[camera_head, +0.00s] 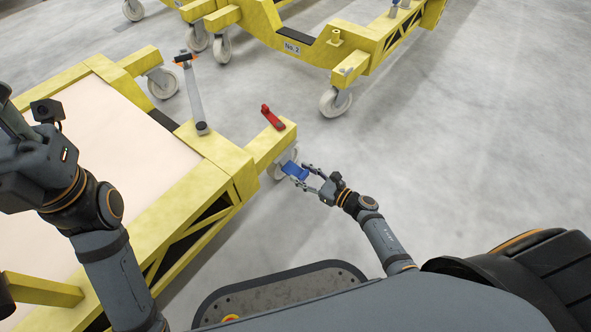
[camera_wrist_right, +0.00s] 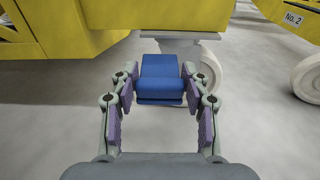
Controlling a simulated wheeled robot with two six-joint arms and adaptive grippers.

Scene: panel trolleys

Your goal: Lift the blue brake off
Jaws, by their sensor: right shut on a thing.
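The blue brake (camera_head: 294,171) sits at the caster wheel under the near corner of the yellow trolley (camera_head: 217,150). In the right wrist view the blue brake (camera_wrist_right: 161,77) lies between the two fingers, in front of the pale caster wheel (camera_wrist_right: 200,72). My right gripper (camera_head: 310,175) is shut on the blue brake, with a finger on each side of it. My left gripper (camera_head: 20,135) is at the left edge of the head view, above the trolley's pale panel; its fingertips are not clear.
A red lever (camera_head: 272,117) stands on the trolley's corner beam, and a grey handle post (camera_head: 194,97) rises beside it. A second yellow trolley marked No. 2 (camera_head: 292,47) stands behind. Grey floor is clear to the right.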

